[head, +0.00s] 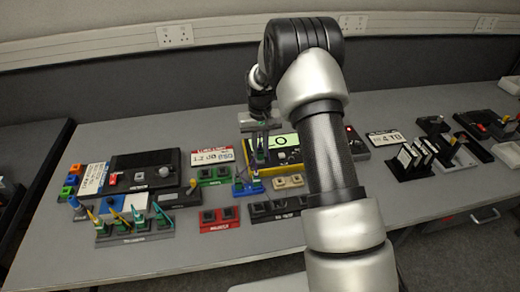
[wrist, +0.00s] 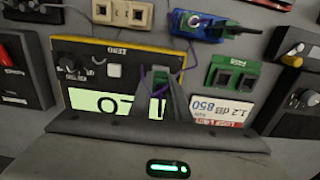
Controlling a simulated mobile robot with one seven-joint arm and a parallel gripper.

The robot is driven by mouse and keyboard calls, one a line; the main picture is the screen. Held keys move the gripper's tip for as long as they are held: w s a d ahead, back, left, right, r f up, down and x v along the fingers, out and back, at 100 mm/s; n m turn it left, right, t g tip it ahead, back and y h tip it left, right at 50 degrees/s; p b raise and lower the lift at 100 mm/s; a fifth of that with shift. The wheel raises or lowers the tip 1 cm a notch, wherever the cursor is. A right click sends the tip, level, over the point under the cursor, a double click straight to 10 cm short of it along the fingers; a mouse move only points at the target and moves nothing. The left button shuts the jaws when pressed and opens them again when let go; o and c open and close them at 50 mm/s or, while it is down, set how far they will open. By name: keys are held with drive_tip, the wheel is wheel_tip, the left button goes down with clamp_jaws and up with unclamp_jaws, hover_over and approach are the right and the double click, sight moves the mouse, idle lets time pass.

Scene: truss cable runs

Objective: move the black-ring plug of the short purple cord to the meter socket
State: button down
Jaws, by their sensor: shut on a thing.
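My gripper (wrist: 160,88) is shut on a small green plug (wrist: 160,73), with purple cord beside it. In the head view my gripper (head: 260,138) points down over the yellow-edged meter (head: 285,141). The meter (wrist: 82,99) has a lit display, a knob and a white button. The purple cord (wrist: 184,72) loops up from the held plug toward a blue block (wrist: 194,21) with a green plug in it. The plug's ring colour is too small to tell. My fingers hide the meter socket, so I cannot tell whether the plug touches it.
A green two-hole block (wrist: 233,75) and a white label card (wrist: 218,109) lie beside the meter. A beige block (wrist: 122,12) lies beyond its yellow edge. In the head view, a red block (head: 220,218) and a rack of several plugs (head: 135,228) stand at the front left.

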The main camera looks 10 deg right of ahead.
sight(260, 150)
drive_tip(key=shift+f+b, duration=0.35)
drive_tip(key=shift+f, duration=0.05)
drive_tip(key=c, duration=1.6)
unclamp_jaws()
drive_tip(key=shift+r, duration=0.1)
drive_tip(key=shift+r+p, duration=1.4)
drive_tip(key=shift+r, duration=1.05)
drive_tip(key=shift+r+p, duration=1.15)
drive_tip(key=shift+r, duration=0.85)
